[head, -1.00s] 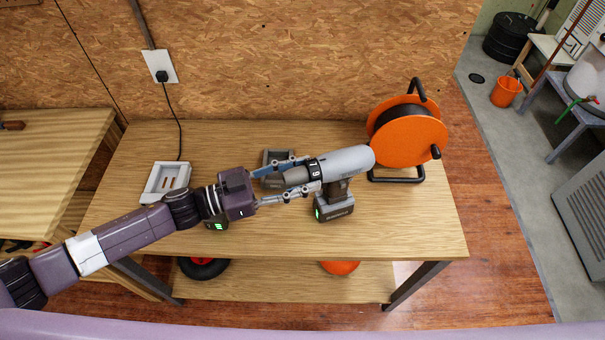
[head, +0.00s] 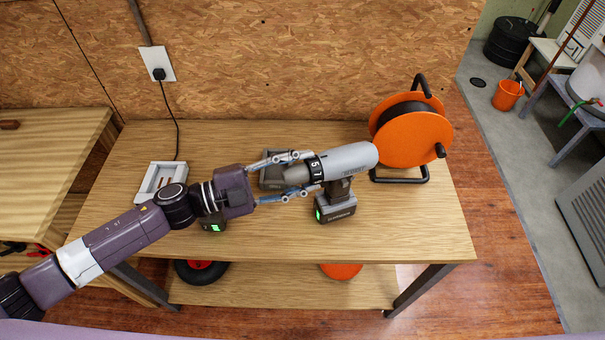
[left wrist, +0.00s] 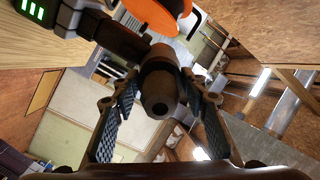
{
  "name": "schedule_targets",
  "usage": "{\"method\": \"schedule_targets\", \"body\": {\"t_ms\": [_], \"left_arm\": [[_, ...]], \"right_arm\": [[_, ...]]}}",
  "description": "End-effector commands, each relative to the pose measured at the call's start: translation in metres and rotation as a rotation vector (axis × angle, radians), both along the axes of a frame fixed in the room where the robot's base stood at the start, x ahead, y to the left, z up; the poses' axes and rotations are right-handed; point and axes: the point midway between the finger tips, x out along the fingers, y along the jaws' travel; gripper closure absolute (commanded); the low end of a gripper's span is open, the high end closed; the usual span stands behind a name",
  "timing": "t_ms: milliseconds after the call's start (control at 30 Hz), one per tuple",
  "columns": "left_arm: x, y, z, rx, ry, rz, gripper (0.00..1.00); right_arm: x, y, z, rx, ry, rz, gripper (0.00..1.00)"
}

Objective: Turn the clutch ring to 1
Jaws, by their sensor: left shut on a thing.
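A grey cordless drill (head: 345,158) stands on its battery (head: 335,207) on the workbench, chuck pointing left. Its black clutch ring (head: 316,168) carries white digits; "5" and "1" face the head camera. My left gripper (head: 306,172) comes in from the chuck side and is shut on the clutch ring, one finger on each side. In the left wrist view the dark chuck (left wrist: 158,92) points at the camera between my fingers (left wrist: 160,88), and the battery's green lights (left wrist: 33,10) show. The ring itself is largely hidden there. My right gripper is not in view.
An orange cable reel (head: 415,138) stands close behind the drill on the right. A grey tray-like block (head: 272,178) lies behind my fingers. A pale charger (head: 160,180) is plugged into the wall outlet. Another battery with green lights (head: 213,225) sits under my wrist. The bench front right is clear.

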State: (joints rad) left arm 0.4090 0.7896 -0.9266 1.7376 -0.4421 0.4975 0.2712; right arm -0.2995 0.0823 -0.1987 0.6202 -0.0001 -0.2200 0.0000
Motion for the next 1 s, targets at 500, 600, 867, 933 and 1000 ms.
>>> {"method": "schedule_targets", "body": {"t_ms": [500, 600, 867, 933, 1000], "left_arm": [[0.000, 0.000, -0.002, 0.167, -0.464, -0.001, 0.84], [0.000, 0.000, -0.002, 0.200, -0.553, 0.000, 0.84], [0.000, 0.000, -0.002, 0.279, -0.769, -0.002, 0.84], [0.000, 0.000, -0.001, 0.297, -0.819, -0.002, 0.84], [0.000, 0.000, -0.001, 0.315, -0.863, -0.002, 0.84]], "right_arm": [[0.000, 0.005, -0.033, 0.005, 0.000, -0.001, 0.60], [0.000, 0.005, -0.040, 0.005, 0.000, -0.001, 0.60], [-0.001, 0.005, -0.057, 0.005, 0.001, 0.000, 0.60], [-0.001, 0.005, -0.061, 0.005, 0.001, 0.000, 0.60], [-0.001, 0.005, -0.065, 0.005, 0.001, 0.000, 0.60]]}}
